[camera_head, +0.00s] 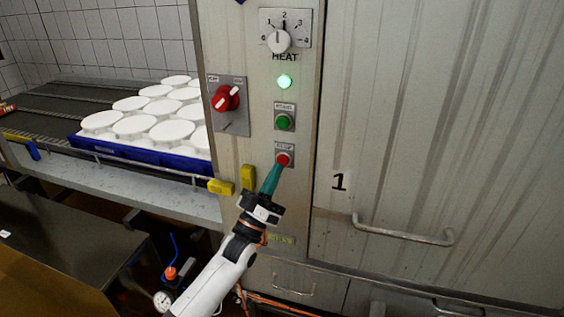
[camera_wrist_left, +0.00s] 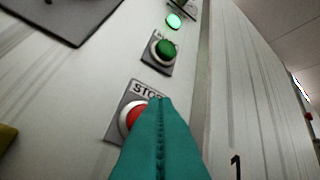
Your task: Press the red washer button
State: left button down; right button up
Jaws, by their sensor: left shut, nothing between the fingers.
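The red button (camera_head: 283,159) is on a small grey plate, low on the pale control panel of the washer. In the left wrist view the red button (camera_wrist_left: 131,117) is partly covered by my fingers, and its plate reads "STO" before the fingers hide the rest. My left gripper (camera_head: 276,168) is shut and empty, its teal fingertips at the lower left edge of the button. It also shows in the left wrist view (camera_wrist_left: 160,105). I cannot tell whether the tips touch the button. My right gripper is not in view.
A green button (camera_head: 284,122) and a lit green lamp (camera_head: 285,82) are above, under the heat dial (camera_head: 279,40). A red rotary switch (camera_head: 226,98) is left of them. A blue tray (camera_head: 150,153) of white moulds stands left. A door handle (camera_head: 403,234) sticks out right.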

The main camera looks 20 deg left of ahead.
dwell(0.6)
pick_arm(q)
jog(key=shift+w+b, duration=0.35)
jog(key=shift+w, duration=0.1)
jog(key=shift+w+b, duration=0.45)
dwell(0.6)
dwell(0.3)
jog(key=shift+s+p, duration=0.55)
jog(key=shift+s, duration=0.35)
